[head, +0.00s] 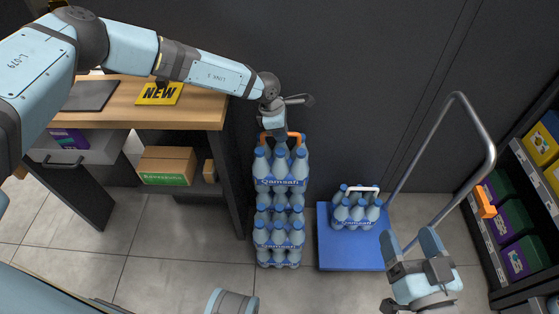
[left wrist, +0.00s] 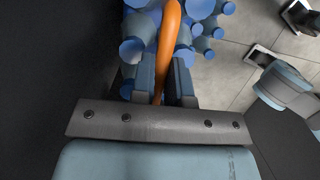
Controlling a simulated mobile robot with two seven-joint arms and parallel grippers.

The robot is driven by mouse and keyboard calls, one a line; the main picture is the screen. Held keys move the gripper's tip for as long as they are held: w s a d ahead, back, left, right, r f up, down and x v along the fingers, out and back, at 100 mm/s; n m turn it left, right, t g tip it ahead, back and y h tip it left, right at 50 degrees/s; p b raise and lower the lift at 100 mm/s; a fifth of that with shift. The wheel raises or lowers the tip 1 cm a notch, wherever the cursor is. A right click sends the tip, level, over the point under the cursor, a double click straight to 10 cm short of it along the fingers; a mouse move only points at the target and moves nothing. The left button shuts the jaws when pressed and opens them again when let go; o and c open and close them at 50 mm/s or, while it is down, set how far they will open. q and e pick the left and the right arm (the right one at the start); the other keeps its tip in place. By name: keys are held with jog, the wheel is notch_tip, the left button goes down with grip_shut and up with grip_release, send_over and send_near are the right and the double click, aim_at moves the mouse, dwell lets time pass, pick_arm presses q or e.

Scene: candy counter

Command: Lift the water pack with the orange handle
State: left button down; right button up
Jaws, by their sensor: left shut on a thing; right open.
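The water pack with the orange handle (head: 281,172) is the top pack of a stack beside the wooden counter, its bottles pale with blue caps. Its orange handle (head: 295,138) arches over the caps. My left gripper (head: 275,134) is above the pack, shut on the handle. In the left wrist view the orange handle (left wrist: 168,45) runs between the fingers of my left gripper (left wrist: 163,85), with blue caps beyond. The pack appears to rest on the stack; I cannot tell if there is a gap. My right gripper (head: 418,245) is open and empty at the lower right.
More water packs (head: 279,240) stand below the top one. A blue platform cart (head: 345,258) with a grey push handle holds a pack with a white handle (head: 356,212). The wooden counter (head: 190,112) is left of the stack; shelves (head: 515,215) are at right.

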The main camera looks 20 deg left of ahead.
pick_arm(q)
jog(key=shift+w+r, duration=0.15)
jog(key=shift+r, duration=0.35)
jog(key=shift+r+p, duration=0.5)
jog(key=shift+p, duration=0.15)
jog(key=shift+r, duration=0.25)
jog(key=shift+r+p, duration=0.7)
jog(key=shift+p, duration=0.05)
jog(key=shift+r+p, duration=0.3)
jog(key=shift+r, duration=0.05)
jog(key=shift+d+p+v, duration=0.15)
jog(key=shift+p+v, duration=0.4)
jog(key=shift+v, duration=0.1)
jog(key=shift+d+p+v, duration=0.15)
jog(key=shift+p+v, duration=0.4)
jog(key=shift+v, duration=0.1)
jog(key=shift+w+r, duration=0.1)
jog(key=shift+r, duration=0.05)
jog(key=shift+d, duration=0.1)
